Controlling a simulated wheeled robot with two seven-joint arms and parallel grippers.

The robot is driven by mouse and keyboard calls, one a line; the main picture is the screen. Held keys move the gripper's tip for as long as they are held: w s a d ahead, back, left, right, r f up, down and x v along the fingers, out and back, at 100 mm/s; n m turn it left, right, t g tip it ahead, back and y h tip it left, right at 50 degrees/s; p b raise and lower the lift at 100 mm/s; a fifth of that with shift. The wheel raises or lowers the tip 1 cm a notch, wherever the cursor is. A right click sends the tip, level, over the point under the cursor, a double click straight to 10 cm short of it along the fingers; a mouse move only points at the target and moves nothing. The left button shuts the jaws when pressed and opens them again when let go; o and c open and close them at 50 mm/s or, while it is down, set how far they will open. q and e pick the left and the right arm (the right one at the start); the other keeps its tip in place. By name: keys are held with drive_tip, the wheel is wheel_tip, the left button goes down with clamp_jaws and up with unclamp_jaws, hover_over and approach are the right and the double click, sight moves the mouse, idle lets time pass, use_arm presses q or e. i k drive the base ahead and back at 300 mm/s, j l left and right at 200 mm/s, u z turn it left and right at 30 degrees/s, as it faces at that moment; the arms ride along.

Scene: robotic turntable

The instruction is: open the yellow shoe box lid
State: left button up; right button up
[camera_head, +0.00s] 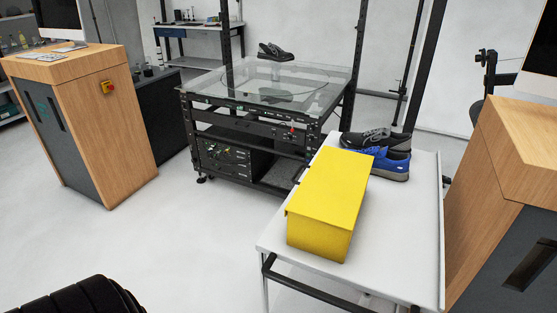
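A yellow shoe box (318,240) sits on a white table (405,220) right of the middle of the head view. Its lid (333,188) lies shut flat over the top. The box's near short side faces me. Neither gripper shows in the head view. A dark ribbed shape, likely part of my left arm, shows at the bottom left, well apart from the box.
Blue shoes (392,167) and dark shoes (372,140) lie behind the box on the table. A black-framed glass turntable (215,85) with a shoe (274,52) stands behind. Wooden cabinets stand left (105,140) and right (515,160). The floor at left is clear.

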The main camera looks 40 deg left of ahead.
sight(332, 191)
drive_tip(key=k+j, duration=0.1)
drive_tip(key=j, duration=0.45)
drive_tip(key=k+j, duration=0.1)
drive_tip(key=j, duration=0.4)
drive_tip(key=k+j, duration=0.1)
drive_tip(key=j, duration=0.45)
drive_tip(key=k+j, duration=0.1)
drive_tip(key=j, duration=0.45)
